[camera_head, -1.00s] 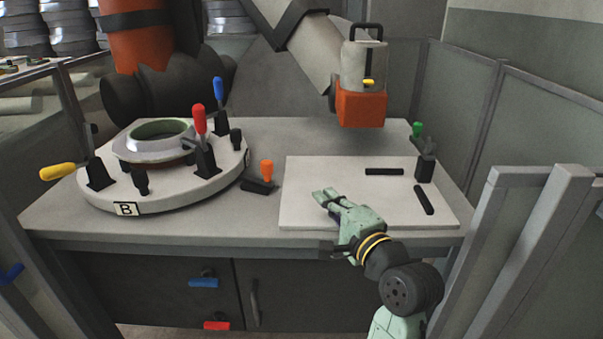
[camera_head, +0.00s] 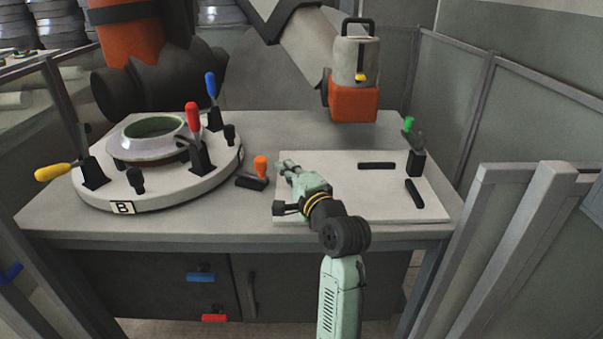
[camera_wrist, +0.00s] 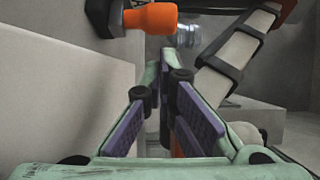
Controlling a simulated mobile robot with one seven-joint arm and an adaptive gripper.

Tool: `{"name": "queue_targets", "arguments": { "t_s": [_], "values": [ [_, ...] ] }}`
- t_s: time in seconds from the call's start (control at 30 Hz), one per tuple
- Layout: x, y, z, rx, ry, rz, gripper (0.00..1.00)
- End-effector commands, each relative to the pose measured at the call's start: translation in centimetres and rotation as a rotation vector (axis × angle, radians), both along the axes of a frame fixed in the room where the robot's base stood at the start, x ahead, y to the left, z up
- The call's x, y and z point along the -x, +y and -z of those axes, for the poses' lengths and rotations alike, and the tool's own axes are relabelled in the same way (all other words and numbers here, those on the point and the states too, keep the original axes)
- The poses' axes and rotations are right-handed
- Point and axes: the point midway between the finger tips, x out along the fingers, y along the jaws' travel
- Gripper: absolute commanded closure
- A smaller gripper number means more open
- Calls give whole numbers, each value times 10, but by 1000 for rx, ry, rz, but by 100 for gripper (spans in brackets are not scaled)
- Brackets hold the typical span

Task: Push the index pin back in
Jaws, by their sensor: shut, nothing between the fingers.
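The index pin, an orange knob (camera_head: 260,165) on a black block (camera_head: 251,182), is on the table just right of the round white turntable (camera_head: 165,200) marked B. In the wrist view the orange knob (camera_wrist: 150,18) lies on its side at the top, beyond my fingers and a little to their left. My gripper (camera_head: 284,165) is shut and empty, over the left edge of the white board, a short gap right of the knob. In the wrist view my gripper (camera_wrist: 164,58) has its fingers together. The pin's shaft is not visible.
The turntable carries a ring mould (camera_head: 150,137) and clamps with red (camera_head: 193,115), blue (camera_head: 211,84) and yellow (camera_head: 52,172) handles. The white board (camera_head: 385,205) bears two black bars and a green-handled clamp (camera_head: 409,124). An orange-and-grey unit (camera_head: 354,100) hangs behind it.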

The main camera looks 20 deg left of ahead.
Motion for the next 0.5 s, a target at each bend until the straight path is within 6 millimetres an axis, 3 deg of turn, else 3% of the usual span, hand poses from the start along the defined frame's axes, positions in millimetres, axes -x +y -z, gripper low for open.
{"name": "queue_targets", "arguments": {
  "t_s": [0.2, 0.5],
  "values": [
    [-1, 13, 0, 1, 1, 1, 100],
    [-1, 13, 1, -1, 1, 1, 100]
  ]
}}
